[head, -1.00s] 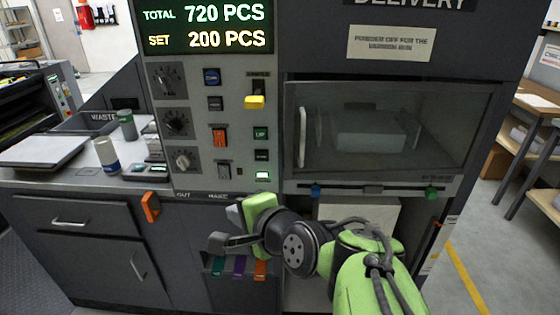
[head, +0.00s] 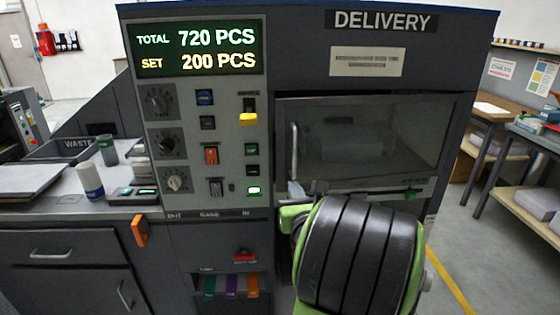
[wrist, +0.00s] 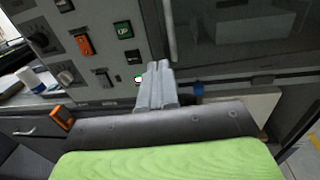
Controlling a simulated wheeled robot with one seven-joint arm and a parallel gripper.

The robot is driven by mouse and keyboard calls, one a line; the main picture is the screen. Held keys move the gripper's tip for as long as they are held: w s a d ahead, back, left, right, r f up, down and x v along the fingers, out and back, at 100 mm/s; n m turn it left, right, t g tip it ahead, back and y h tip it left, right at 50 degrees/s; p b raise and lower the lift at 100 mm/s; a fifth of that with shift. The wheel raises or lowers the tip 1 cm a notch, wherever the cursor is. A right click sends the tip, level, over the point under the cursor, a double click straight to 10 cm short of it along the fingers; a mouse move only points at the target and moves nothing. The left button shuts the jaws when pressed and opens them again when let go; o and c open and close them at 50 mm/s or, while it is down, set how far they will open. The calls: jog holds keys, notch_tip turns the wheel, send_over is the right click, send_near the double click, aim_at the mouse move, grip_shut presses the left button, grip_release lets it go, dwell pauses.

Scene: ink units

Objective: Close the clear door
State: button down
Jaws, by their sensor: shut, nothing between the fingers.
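The clear door (head: 375,140) is a dark-framed see-through panel under the DELIVERY sign, with an upright pale handle (head: 294,150) at its left side. It sits across its opening; I cannot tell whether it is fully shut or slightly ajar. My gripper (head: 296,188) is low by the door's lower left corner, just below the handle, partly hidden by my arm. In the wrist view my gripper (wrist: 158,68) has its grey fingers together and empty. The handle (wrist: 169,30) rises just beyond their tips there; contact is unclear.
The control panel (head: 207,120) with knobs and switches is left of the door. A green clip (head: 411,194) is on the ledge under the door. A left counter (head: 70,207) holds cups and papers. A table (head: 500,110) stands at the right.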

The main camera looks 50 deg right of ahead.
aim_at(283, 161)
jog(key=p+x, duration=0.8)
jog(key=x, duration=0.2)
jog(key=shift+w+r, duration=0.2)
jog(key=shift+w, duration=0.05)
jog(key=shift+w+d+f+p, duration=0.15)
jog(key=shift+w+d+p, duration=0.15)
jog(key=shift+p, duration=0.1)
